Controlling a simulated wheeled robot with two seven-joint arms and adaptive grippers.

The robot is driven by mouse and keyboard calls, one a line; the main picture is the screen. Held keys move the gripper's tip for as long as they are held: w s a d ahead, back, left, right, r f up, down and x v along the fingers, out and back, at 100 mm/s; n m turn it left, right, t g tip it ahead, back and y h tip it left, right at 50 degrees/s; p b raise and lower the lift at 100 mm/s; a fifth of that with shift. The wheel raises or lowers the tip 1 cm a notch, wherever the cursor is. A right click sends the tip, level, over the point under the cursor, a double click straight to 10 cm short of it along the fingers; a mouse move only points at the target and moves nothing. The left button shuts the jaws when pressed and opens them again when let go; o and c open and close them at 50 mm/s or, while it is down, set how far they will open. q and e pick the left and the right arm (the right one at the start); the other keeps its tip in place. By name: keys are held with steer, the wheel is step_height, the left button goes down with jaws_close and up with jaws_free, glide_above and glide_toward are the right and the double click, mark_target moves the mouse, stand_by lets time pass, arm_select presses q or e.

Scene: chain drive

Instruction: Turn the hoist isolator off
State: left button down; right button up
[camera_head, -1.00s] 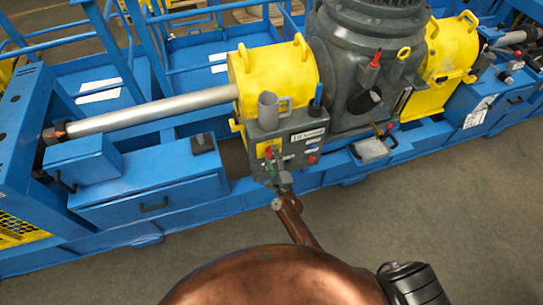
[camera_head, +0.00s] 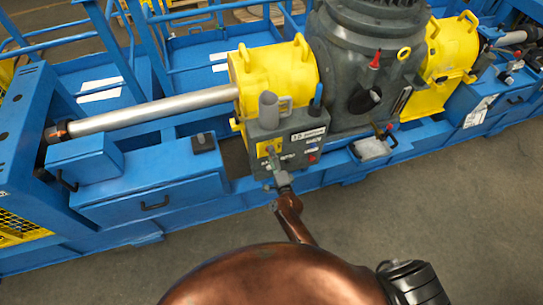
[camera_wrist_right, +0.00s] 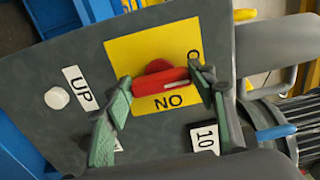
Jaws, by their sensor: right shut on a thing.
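The isolator is a red rotary handle (camera_wrist_right: 160,80) on a yellow plate (camera_wrist_right: 150,48) in the right wrist view. The handle lies nearly level across the plate, with a white mark towards its right end. Upside-down ON is printed below it; a partly hidden word starting with O is beside its right end. My right gripper (camera_wrist_right: 162,80) is shut on the handle, one green-padded finger at each end. In the head view, my right gripper (camera_head: 275,163) is at the yellow plate (camera_head: 269,147) and hides the handle. My left gripper is not in view.
The plate is on a grey control box (camera_head: 290,143) with a label and small buttons. The wrist view shows a white button (camera_wrist_right: 57,98) beside an UP label (camera_wrist_right: 80,88). A grey cup-shaped holder (camera_head: 268,108) and a blue-handled item (camera_head: 317,98) stand at the box top.

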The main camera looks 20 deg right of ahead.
steer(key=o, duration=1.2)
steer(key=shift+c, duration=0.2)
steer(key=s, duration=1.2)
steer(key=shift+d, duration=0.2)
steer(key=s+d+f+n+g, duration=0.1)
steer(key=s+f+n+g, duration=0.25)
steer(key=s+f, duration=0.5)
steer(key=s+d+f+n+g+y, duration=0.15)
steer(key=s+f+n, duration=0.35)
steer(key=f, duration=0.7)
steer(key=s+d+f+n+g+h, duration=0.15)
steer(key=s+f+g, duration=0.25)
steer(key=s+f, duration=0.55)
steer(key=s+d+f+n+g, duration=0.2)
steer(key=s+f, duration=0.3)
steer(key=s, duration=0.5)
steer(key=s+d+f+n+g, duration=0.3)
steer(key=s+d+f+n, duration=0.1)
steer(key=s, duration=0.7)
steer(key=s+d+f+n+g, duration=0.2)
steer(key=s+f, duration=0.4)
steer(key=s, duration=0.5)
steer(key=shift+d+n+g+h, duration=0.4)
steer(key=shift+d+g, duration=0.2)
steer(key=shift+d, duration=0.35)
